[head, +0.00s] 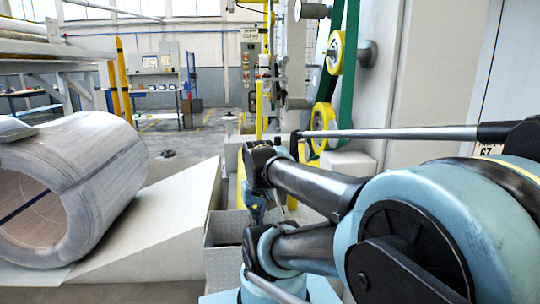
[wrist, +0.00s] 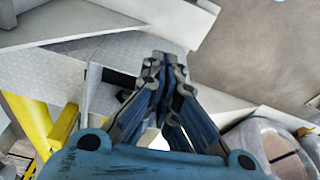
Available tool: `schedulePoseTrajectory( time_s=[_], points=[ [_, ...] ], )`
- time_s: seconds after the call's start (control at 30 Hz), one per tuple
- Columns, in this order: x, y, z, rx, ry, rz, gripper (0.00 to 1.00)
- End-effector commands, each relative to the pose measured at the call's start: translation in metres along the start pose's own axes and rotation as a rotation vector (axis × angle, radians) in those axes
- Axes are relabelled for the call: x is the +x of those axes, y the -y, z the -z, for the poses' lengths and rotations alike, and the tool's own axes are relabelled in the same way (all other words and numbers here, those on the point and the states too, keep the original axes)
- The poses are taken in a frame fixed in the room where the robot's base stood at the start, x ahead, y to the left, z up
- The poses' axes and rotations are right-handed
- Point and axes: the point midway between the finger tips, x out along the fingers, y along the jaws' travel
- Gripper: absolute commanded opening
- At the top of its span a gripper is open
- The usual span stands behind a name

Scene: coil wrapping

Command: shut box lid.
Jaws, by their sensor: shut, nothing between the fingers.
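A grey metal box (head: 220,262) with a patterned surface stands at the lower middle of the head view, and its top shows a dark opening. In the wrist view, a patterned grey metal panel (wrist: 45,75) lies to the left of my gripper, with a dark gap beside it. I cannot tell whether this panel is the lid or a box wall. My gripper (wrist: 162,62) is shut and empty, over the metal panels. In the head view my gripper (head: 257,212) hangs at the box's right side. My arm hides the box's right part.
A large wrapped coil (head: 105,165) rests on a pale sloped support (head: 165,225) left of the box; the coil also shows in the wrist view (wrist: 262,140). A yellow post (head: 259,110) and wrapping machinery stand behind the box. Bare floor shows at the wrist view's upper right.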

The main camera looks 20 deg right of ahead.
Motion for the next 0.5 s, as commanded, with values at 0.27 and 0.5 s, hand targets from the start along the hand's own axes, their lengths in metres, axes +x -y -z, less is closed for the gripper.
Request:
schedulePoseTrajectory(
  time_s=[0.27, 0.5],
  points=[
    [-0.059, -0.018, 0.075, 0.334, 0.031, -0.026, 0.0],
    [-0.1, -0.04, 0.147, 0.646, 0.056, -0.055, 0.0]
  ],
)
